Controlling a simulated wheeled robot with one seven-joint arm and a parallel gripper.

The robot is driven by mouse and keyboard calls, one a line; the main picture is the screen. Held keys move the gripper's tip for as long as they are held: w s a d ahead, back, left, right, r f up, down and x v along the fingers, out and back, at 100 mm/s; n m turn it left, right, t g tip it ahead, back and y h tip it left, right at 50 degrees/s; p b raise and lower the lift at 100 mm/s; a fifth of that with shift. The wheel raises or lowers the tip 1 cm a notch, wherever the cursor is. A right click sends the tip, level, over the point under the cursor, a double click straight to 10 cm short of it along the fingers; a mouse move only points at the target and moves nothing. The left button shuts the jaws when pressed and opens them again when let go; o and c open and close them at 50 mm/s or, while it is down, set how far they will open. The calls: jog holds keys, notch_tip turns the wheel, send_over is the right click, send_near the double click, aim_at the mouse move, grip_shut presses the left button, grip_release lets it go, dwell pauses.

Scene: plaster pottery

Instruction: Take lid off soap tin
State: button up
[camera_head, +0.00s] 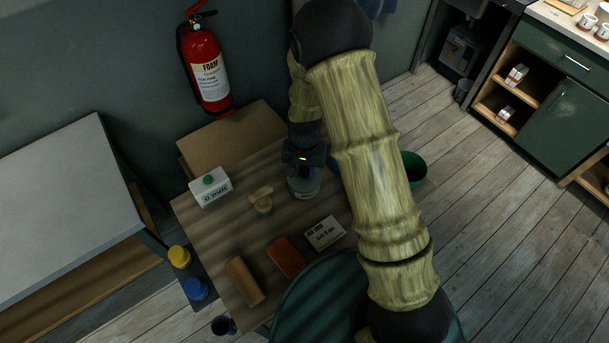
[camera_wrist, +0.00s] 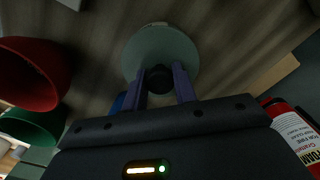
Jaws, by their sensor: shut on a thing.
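The soap tin (camera_head: 304,188) stands on the small wooden table, a grey-green round tin with a pale label. My gripper (camera_head: 303,160) is directly above the tin. In the wrist view, my gripper's two fingers (camera_wrist: 160,85) are on either side of the knob, shut on it. The lid hides most of the tin from the wrist camera. I cannot tell whether the lid is apart from the tin.
The table (camera_head: 205,237) also holds a white timer box (camera_head: 210,189), a small jar (camera_head: 262,203), an orange block (camera_head: 286,257), a tan block (camera_head: 244,281) and a white printed box (camera_head: 324,233). A green bowl (camera_head: 413,168) and a red bowl (camera_wrist: 36,75) are near the tin.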

aim_at(305, 170)
jog(key=shift+r, duration=0.15)
notch_tip(305, 170, up, 10)
jog(key=shift+f+b, duration=0.1)
jog(key=shift+b, duration=0.8)
jog(key=shift+f, duration=0.1)
